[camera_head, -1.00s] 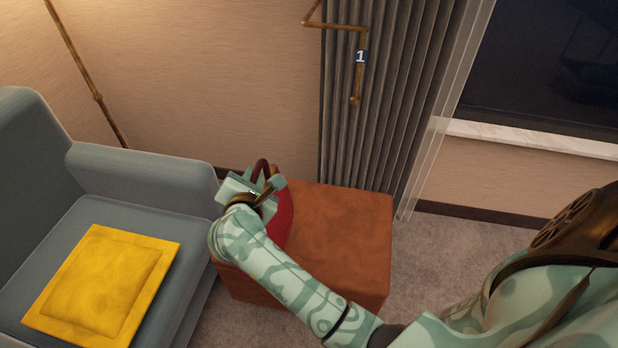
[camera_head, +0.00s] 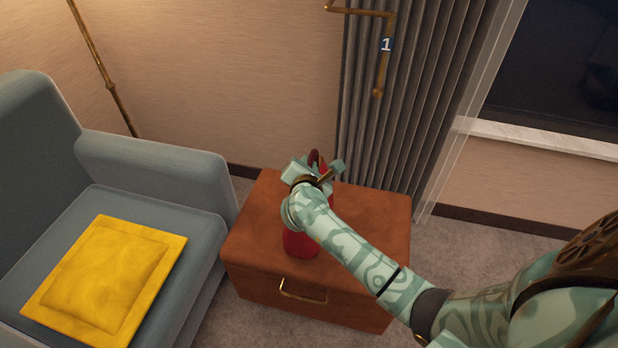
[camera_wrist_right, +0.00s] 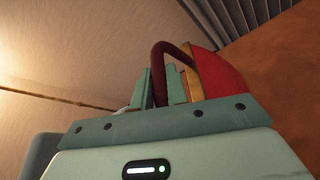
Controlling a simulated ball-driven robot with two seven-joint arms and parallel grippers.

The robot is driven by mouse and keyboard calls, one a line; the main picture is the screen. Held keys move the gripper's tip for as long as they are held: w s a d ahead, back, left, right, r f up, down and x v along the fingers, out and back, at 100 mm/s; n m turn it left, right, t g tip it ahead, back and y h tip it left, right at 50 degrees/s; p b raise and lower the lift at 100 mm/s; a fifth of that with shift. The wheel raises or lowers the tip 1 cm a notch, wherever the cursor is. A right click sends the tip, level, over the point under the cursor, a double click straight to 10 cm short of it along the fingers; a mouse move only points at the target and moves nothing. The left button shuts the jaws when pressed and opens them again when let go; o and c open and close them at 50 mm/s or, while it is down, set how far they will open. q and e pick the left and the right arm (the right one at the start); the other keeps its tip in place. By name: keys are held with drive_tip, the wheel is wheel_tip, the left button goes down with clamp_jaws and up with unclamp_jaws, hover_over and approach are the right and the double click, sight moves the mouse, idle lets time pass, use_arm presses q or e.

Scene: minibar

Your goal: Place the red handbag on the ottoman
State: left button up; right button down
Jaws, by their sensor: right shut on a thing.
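The red handbag (camera_head: 299,245), with a dark red loop handle, is partly hidden behind my right forearm in the head view. My right gripper (camera_head: 321,174) is shut on its handle from above. In the right wrist view, the gripper (camera_wrist_right: 163,88) has the handle between its fingers, and the bag's red side with gold trim (camera_wrist_right: 220,75) shows to the right. The brown leather ottoman (camera_head: 377,225) lies beneath the bag, which appears over its middle. I cannot tell whether the bag's bottom touches the top. My left gripper is not in view.
A grey-blue armchair (camera_head: 165,180) with a yellow cushion (camera_head: 105,275) stands left of the ottoman. A grey curtain (camera_head: 400,120) and the wall are behind it. A brass handle (camera_head: 303,291) is on the ottoman's front. The right part of the ottoman's top is clear.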

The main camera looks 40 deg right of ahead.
drive_tip(key=shift+w+d+f, duration=0.15)
drive_tip(key=shift+d+f, duration=0.2)
drive_tip(key=f, duration=0.1)
drive_tip(key=f+b, duration=0.2)
drive_tip(key=shift+d+f, duration=0.15)
drive_tip(key=shift+d, duration=0.15)
drive_tip(key=shift+w+f+b, duration=0.1)
drive_tip(key=shift+f+b, duration=0.2)
drive_tip(key=shift+f, duration=0.05)
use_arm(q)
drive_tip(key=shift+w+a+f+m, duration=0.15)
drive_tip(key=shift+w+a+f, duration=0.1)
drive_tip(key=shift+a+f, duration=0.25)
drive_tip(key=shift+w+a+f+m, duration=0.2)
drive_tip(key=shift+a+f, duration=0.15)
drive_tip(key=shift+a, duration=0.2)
use_arm(e)
drive_tip(key=shift+r, duration=0.2)
drive_tip(key=shift+f, duration=0.15)
drive_tip(key=c, duration=1.4)
unclamp_jaws()
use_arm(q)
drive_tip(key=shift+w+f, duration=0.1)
